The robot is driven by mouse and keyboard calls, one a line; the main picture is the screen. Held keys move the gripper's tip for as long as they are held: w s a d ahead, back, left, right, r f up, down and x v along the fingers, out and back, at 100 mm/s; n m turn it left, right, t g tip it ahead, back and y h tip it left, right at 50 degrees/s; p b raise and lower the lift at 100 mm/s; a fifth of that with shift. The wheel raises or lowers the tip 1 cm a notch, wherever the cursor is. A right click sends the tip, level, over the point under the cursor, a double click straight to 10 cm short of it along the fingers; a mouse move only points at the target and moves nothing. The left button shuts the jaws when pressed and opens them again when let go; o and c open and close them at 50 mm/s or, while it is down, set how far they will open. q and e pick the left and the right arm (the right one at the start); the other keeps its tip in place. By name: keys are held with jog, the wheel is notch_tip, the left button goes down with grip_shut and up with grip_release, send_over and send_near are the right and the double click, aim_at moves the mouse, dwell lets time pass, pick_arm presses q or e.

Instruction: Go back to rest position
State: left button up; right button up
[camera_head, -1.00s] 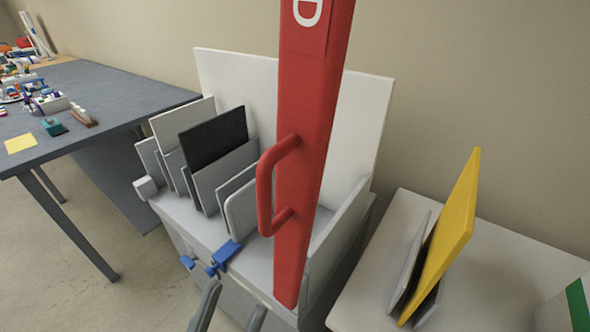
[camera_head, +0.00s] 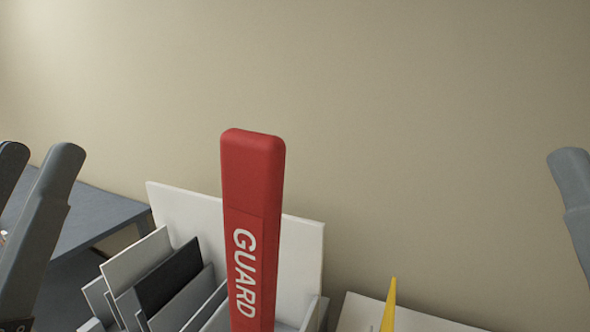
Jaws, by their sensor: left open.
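My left gripper (camera_head: 38,152) is at the left edge, its two grey fingers pointing up and standing apart with nothing between them. At the right edge only one grey finger of my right gripper (camera_head: 572,170) shows; the rest is out of frame, so I cannot tell whether it is open. A red bar marked GUARD (camera_head: 252,180) stands upright in the middle, between my two grippers in the picture. Neither gripper appears to touch it.
Behind the bar is a white rack (camera_head: 300,250) with several panels, one of them black (camera_head: 168,275). A dark table (camera_head: 110,210) is at the left. The wall above is bare.

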pick_arm(q)
notch_tip(320, 180, up, 38)
jog(key=p, duration=3.5)
jog(key=shift+s, duration=0.2)
pick_arm(e)
notch_tip(320, 180, up, 38)
